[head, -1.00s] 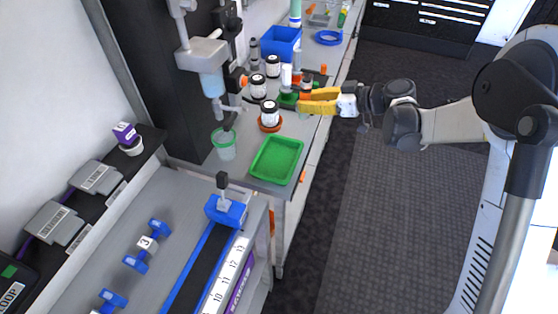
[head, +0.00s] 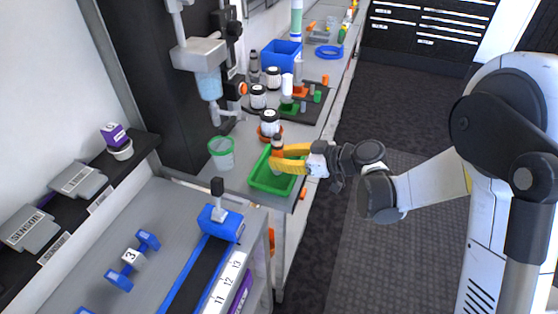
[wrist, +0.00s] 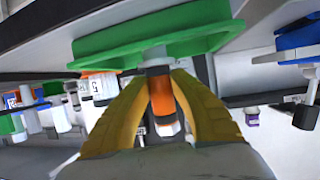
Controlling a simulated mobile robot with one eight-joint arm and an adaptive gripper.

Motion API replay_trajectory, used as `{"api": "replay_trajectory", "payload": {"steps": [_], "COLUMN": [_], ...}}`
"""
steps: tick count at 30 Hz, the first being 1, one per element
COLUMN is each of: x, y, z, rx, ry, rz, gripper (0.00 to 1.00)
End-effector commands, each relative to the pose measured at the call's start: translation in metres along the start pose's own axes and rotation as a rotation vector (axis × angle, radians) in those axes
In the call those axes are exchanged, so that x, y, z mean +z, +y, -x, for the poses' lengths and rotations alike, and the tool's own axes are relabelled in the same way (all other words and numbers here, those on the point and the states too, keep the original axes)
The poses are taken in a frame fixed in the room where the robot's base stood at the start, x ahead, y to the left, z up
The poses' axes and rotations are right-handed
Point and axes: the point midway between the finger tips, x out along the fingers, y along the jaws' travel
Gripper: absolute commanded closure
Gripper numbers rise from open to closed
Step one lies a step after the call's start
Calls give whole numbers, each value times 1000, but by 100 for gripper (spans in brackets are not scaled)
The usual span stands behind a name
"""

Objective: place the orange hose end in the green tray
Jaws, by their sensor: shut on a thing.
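The green tray (head: 262,187) lies on the grey counter, near its front right edge. My gripper (head: 278,158), with yellow fingers, is over the far right part of the tray. It is shut on the orange hose end (head: 277,144), a dark upright piece with an orange band. In the wrist view the hose end (wrist: 160,94) is between the fingers (wrist: 163,100), its grey tip pointing at the green tray (wrist: 100,48). I cannot tell whether the tip touches the tray floor.
A jar on an orange base (head: 269,122) stands just behind the tray. A clear green-rimmed cup (head: 222,153) is to its left. A dark mat (head: 318,106) with small coloured parts and a blue bin (head: 281,55) are farther back. A blue-clamped rail (head: 205,255) lies in front.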

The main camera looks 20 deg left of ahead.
Motion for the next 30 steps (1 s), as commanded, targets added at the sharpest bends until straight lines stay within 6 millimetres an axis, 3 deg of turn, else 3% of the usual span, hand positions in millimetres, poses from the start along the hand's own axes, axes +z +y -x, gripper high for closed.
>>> {"api": "replay_trajectory", "payload": {"steps": [8, 9, 10, 11, 22, 30], "x": [2, 2, 1, 1, -4, -5], "y": [0, 0, 0, 0, 0, 1], "z": [0, 0, 0, 0, 2, 57], "rx": [0, 0, 0, 0, 0, 3], "ry": [0, 0, 0, 0, 0, 0], "rz": [0, 0, 0, 0, 0, -2], "gripper": [100, 69, 60, 57, 57, 57]}}
